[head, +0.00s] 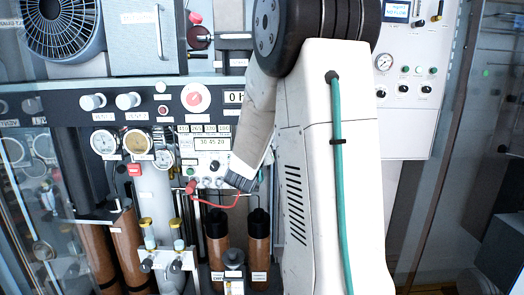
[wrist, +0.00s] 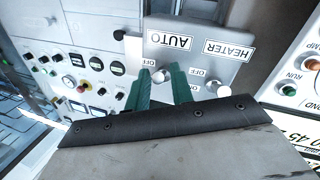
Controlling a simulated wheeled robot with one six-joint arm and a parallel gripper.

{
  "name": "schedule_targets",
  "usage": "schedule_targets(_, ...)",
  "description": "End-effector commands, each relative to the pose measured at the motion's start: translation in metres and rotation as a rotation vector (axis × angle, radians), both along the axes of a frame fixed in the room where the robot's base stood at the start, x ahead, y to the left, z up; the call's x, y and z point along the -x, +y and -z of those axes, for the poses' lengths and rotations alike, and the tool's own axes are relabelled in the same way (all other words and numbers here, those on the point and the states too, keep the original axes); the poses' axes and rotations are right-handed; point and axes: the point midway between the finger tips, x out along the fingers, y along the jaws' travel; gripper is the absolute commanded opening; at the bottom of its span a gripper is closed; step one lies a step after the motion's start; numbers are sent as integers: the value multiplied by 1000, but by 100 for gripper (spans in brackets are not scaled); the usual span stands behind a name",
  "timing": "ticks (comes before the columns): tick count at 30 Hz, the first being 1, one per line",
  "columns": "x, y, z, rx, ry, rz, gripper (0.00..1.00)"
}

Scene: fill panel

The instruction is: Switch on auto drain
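In the wrist view a grey switch plate (wrist: 210,68) shows upside down. It carries an AUTO label (wrist: 169,40) and a HEATER label (wrist: 229,49), with OFF markings below them. A small metal switch (wrist: 162,76) sits under the AUTO label. My gripper (wrist: 162,72) has two green fingers, standing apart with the AUTO switch between or just behind them; I cannot tell if they touch it. A second switch (wrist: 222,90) under HEATER is partly hidden by my wrist. In the head view my wrist's dark end is at the small control panel (head: 212,182), fingers not clear.
A red hose or wire (head: 222,206) hangs just below my wrist in the head view. Gauges (head: 138,143) and large knobs (head: 128,101) stand to the left. A panel with coloured buttons (wrist: 88,85) is left in the wrist view, and a RUN button (wrist: 290,89) is right.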

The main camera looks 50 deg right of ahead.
Motion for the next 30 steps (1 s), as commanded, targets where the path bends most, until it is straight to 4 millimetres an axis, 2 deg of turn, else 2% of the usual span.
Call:
schedule_targets(1,0,0,0,0,0,0,8)
schedule_targets(2,0,0,0,0,0,0,0)
schedule_targets(25,0,2,-6,-97,83,-2,0)
schedule_targets(26,0,2,-6,-97,83,-2,21)
schedule_targets(27,0,2,-6,-97,83,-2,32)
schedule_targets(30,1,2,-6,-97,83,-1,33)
